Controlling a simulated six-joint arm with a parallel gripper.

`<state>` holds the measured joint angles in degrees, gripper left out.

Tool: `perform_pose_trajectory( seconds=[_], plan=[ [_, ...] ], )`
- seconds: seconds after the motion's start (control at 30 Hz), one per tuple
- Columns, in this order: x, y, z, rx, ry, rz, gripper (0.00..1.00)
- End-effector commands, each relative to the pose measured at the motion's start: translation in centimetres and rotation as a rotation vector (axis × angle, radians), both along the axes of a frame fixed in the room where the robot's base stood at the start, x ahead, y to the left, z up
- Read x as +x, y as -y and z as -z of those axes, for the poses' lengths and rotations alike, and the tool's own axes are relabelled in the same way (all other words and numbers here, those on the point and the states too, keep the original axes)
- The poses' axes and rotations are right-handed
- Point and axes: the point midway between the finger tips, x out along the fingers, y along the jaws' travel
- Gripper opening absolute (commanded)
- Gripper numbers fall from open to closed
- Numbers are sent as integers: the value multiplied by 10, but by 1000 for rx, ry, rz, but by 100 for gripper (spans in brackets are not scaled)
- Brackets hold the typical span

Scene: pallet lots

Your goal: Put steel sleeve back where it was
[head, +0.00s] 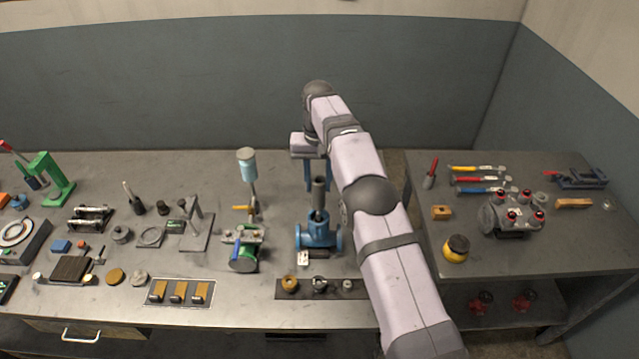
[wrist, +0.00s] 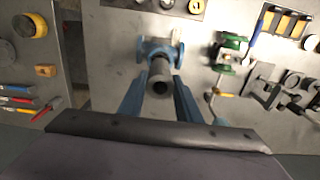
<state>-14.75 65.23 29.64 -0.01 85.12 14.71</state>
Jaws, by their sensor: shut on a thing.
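The steel sleeve (head: 318,190) is a grey hollow cylinder, held upright. My gripper (head: 318,180) points down with its blue fingers shut on the sleeve. Below it stands a blue valve body (head: 318,236) with flanges on its sides and an opening at its top. The sleeve's lower end is at or just above this opening; I cannot tell whether it touches. In the wrist view the sleeve (wrist: 160,76) shows end-on between the fingers (wrist: 160,98), in line with the blue valve body (wrist: 160,48).
A dark strip (head: 335,290) with a brass ring (head: 289,284) and small steel parts lies in front of the valve. A green-based device (head: 244,262) stands to its left. My arm covers the bench to its right.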

Motion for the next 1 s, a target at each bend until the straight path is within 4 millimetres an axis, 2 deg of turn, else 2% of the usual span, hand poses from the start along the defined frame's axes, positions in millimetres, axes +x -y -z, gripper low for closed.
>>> perform_pose_trajectory(
  seconds=[0.17, 0.3, 0.47, 1.0],
  plan=[
    [2, 5, 6, 0, 1, 8, 4],
    [5, 15, 18, 1, 3, 27, 4],
    [10, 26, 22, 1, 4, 46, 4],
    [12, 82, 45, 1, 4, 140, 4]
  ],
)
